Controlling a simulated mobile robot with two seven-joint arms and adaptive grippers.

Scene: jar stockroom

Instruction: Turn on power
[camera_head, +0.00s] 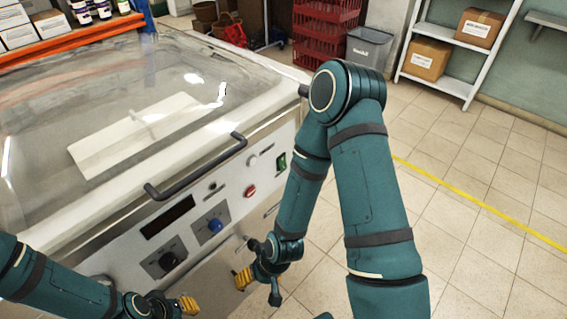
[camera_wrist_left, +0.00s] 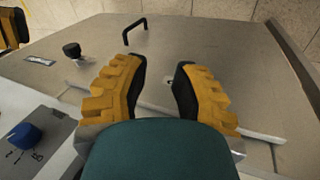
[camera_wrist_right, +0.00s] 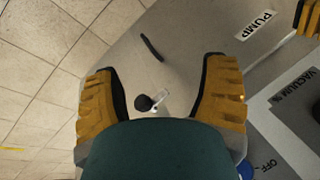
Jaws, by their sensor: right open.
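The machine's front panel (camera_head: 133,262) carries a green switch (camera_head: 282,161), a red button (camera_head: 250,191), a blue knob (camera_head: 215,226) and a black knob (camera_head: 166,262). I cannot read which control is marked for power. My right gripper (camera_head: 258,286) is open and empty, low in front of the panel, below the blue knob. In the right wrist view a small black knob (camera_wrist_right: 145,103) shows between its fingers (camera_wrist_right: 160,92), apart from them. My left gripper (camera_wrist_left: 160,90) is open and empty, low at the panel's left; its other finger is hidden in the head view.
The clear lid (camera_head: 60,100) is down, with a dark handle bar (camera_head: 200,168) along its front. A label reading PUMP (camera_wrist_right: 257,25) shows in the right wrist view. Open tiled floor (camera_head: 470,200) lies to the right. A grey bin (camera_head: 368,48) and shelf stand behind.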

